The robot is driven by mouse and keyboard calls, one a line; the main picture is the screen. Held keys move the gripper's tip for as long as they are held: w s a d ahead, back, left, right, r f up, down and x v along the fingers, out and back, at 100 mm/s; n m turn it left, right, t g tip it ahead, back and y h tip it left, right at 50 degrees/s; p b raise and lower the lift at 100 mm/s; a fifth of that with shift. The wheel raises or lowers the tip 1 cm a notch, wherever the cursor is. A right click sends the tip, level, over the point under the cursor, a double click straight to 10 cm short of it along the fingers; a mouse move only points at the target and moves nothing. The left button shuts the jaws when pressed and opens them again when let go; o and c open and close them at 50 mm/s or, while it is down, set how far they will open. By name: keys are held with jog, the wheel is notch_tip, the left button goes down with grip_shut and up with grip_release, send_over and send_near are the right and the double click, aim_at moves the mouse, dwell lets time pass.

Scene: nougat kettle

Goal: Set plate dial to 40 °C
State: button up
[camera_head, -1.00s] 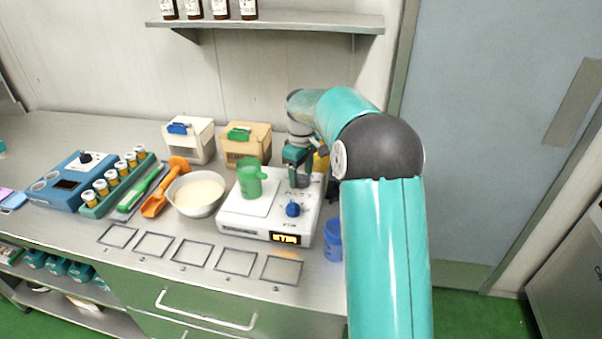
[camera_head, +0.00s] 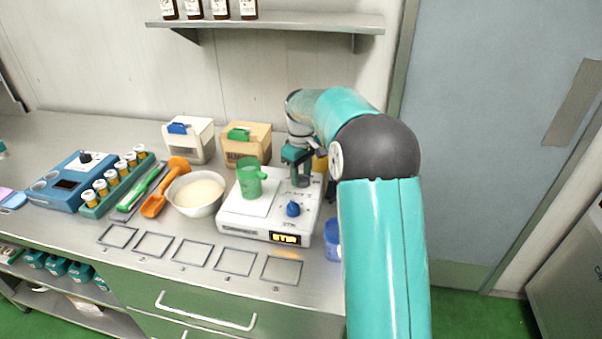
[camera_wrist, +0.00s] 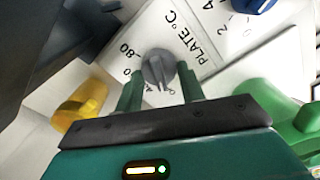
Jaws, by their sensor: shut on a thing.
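The grey plate dial (camera_wrist: 158,70) sits on the white hotplate (camera_head: 229,221), beside the printed words "PLATE °C" and the mark 80. In the wrist view my gripper (camera_wrist: 160,90) has its two green fingers on either side of the dial, shut on it. In the head view my gripper (camera_head: 300,170) is over the back right of the hotplate and partly covers the dial. The dial's pointer setting is hard to read. A green beaker (camera_head: 249,180) stands on the hotplate's plate and also shows at the right of the wrist view (camera_wrist: 285,110).
A blue knob (camera_head: 293,209) is at the hotplate's front, above a lit display (camera_head: 285,239) too small to read. A white bowl (camera_head: 196,194) stands left of the hotplate, a blue jar (camera_head: 332,238) right. A yellow object (camera_wrist: 80,106) is close by my gripper.

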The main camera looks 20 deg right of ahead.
aim_at(302, 174)
jog(key=m, duration=0.3)
jog(key=shift+m, duration=0.4)
jog(key=shift+d+m, duration=0.15)
jog(key=shift+m, duration=1.75)
jog(key=o, duration=1)
jog(key=shift+c, duration=0.2)
jog(key=shift+r, duration=0.1)
notch_tip(302, 174, up, 14)
